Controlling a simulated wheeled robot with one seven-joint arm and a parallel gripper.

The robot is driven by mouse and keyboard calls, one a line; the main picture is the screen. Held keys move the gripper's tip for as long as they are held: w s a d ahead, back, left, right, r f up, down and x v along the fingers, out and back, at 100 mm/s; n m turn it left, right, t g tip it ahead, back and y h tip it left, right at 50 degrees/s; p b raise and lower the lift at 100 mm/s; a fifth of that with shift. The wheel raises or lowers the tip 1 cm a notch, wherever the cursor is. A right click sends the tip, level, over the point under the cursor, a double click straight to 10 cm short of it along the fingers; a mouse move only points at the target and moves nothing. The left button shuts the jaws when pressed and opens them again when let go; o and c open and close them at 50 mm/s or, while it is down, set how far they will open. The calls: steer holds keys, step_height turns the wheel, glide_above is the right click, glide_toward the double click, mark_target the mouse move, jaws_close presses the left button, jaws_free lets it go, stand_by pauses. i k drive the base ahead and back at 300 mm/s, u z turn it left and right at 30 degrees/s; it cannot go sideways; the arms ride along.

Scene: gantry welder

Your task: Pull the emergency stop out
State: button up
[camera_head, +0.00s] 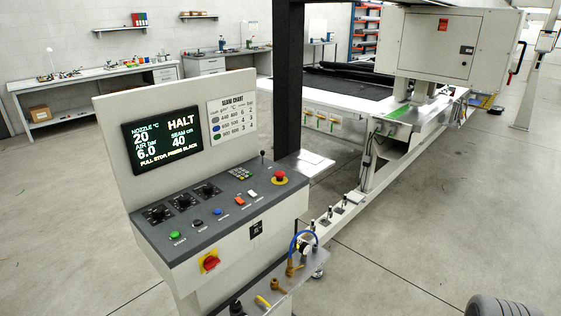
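The emergency stop (279,176) is a red mushroom button on a yellow ring, at the right end of the sloped grey top of the control console (148,226). Whether it is pushed in or out cannot be told at this size. The console screen (162,141) reads HALT, with "PULL STOP, PRESS BLACK" along its bottom. A black button (195,223) sits on the panel's front left, between a green button (175,235) and a blue button (217,211). My gripper is not in view, and nothing is seen touching the emergency stop.
A small lever (262,157) stands just behind the emergency stop. A red-and-yellow rotary switch (210,262) is on the console front. A shelf with brass fittings (292,268) juts out below.

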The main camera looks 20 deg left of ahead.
mark_target(279, 174)
steer(key=u, duration=0.4)
steer(key=i, duration=0.8)
steer(key=u, duration=1.25)
steer(key=i, duration=0.65)
steer(key=u, duration=0.55)
